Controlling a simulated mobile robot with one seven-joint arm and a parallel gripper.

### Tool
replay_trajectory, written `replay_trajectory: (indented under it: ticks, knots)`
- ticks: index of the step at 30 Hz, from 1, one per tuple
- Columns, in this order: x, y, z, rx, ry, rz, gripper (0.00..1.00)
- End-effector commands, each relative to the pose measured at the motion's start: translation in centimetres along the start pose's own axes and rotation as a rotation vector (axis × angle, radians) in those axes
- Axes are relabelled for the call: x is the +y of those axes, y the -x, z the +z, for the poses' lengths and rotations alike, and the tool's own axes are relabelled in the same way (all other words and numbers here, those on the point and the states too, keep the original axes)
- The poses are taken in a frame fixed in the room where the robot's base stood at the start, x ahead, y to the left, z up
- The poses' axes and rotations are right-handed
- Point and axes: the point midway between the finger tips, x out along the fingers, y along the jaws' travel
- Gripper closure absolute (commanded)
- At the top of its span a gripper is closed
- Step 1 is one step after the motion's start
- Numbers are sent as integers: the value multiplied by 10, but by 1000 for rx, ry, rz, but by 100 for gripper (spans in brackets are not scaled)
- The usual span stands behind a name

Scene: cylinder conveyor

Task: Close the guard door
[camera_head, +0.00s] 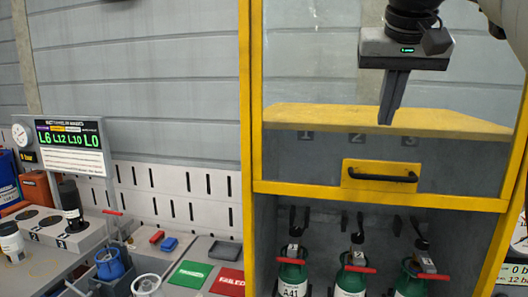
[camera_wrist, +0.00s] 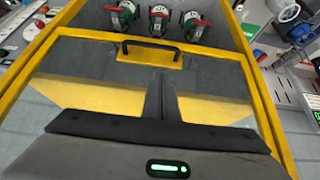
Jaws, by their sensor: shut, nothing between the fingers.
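The guard door (camera_head: 400,199) is a clear panel in a yellow frame with a black bar handle (camera_head: 383,177) on a yellow plate. It stands raised in the yellow cabinet frame, with its lower edge above the green cylinders, so the lower opening is uncovered. In the wrist view the door (camera_wrist: 85,36) and handle (camera_wrist: 150,47) also show. My gripper (camera_head: 386,122) is shut and empty, pointing down, above the handle and apart from it. In the wrist view my fingers (camera_wrist: 160,80) point toward the handle.
Green cylinders with red levers (camera_head: 292,272) stand in a row inside the opening. Yellow posts (camera_head: 246,120) flank the cabinet. To the left are a bench with a display board (camera_head: 70,135), a blue item (camera_head: 110,265), and green (camera_head: 190,274) and red (camera_head: 229,281) trays.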

Motion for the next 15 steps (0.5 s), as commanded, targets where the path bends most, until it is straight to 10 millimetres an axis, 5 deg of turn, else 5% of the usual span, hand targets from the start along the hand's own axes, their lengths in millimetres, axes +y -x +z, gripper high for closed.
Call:
replay_trajectory:
  ticks: [8, 15]
  knots:
    - [4, -10, -8, 2, -10, 7, 100]
    - [4, -58, -8, -1, -10, 7, 100]
